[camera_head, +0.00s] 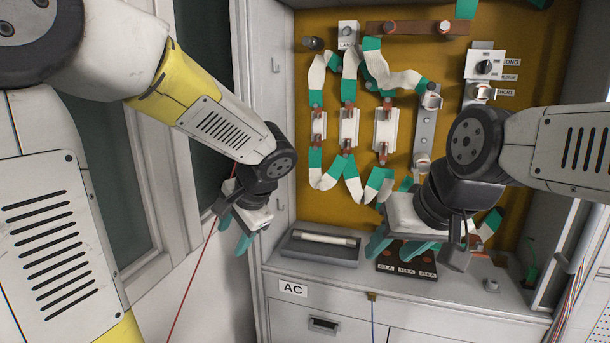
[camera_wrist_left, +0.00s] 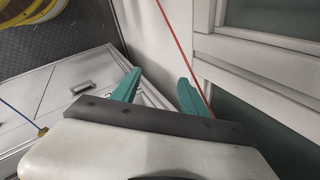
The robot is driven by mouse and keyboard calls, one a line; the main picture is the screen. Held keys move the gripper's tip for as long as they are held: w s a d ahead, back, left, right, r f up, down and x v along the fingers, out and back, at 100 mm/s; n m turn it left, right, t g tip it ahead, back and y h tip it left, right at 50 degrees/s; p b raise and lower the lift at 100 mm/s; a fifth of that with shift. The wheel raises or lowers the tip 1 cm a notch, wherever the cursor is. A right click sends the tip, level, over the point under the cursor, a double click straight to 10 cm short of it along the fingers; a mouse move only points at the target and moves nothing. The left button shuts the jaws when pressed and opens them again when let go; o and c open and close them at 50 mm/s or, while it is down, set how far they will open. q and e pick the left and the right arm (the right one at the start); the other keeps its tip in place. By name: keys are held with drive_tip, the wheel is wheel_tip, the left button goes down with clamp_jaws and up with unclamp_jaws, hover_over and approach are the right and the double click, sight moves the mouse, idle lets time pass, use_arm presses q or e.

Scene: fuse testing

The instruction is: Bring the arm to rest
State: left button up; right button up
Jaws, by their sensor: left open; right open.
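My left gripper (camera_head: 236,231) hangs beside the left edge of the fuse cabinet, pointing down, with its teal fingers apart and empty. In the left wrist view its two teal fingers (camera_wrist_left: 162,84) stand apart with nothing between them. My right gripper (camera_head: 394,247) is in front of the cabinet above the counter, near the fuse block. Its teal fingers are apart, and I see nothing held in them. My right arm hides the lower right part of the yellow panel.
A grey tray (camera_head: 282,253) holding a white fuse (camera_head: 325,238) sits on the counter (camera_head: 455,292). A dark labelled block (camera_head: 405,272) is below my right gripper. The yellow panel (camera_head: 315,210) carries fuses and switches. A red cable (camera_head: 196,270) runs beside my left gripper and also shows in the left wrist view (camera_wrist_left: 176,43).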

use_arm(q)
drive_tip(key=s+r+n+t+h, duration=0.1)
drive_tip(key=s+r+n+h, duration=0.2)
drive_tip(key=s, duration=0.4)
drive_tip(key=s+d+r+n+t+h, duration=0.1)
drive_tip(key=s+r+n+h, duration=0.2)
drive_tip(key=s, duration=0.4)
drive_tip(key=shift+n+h, duration=0.5)
drive_tip(key=shift+n, duration=0.5)
drive_tip(key=shift+d+r, duration=0.1)
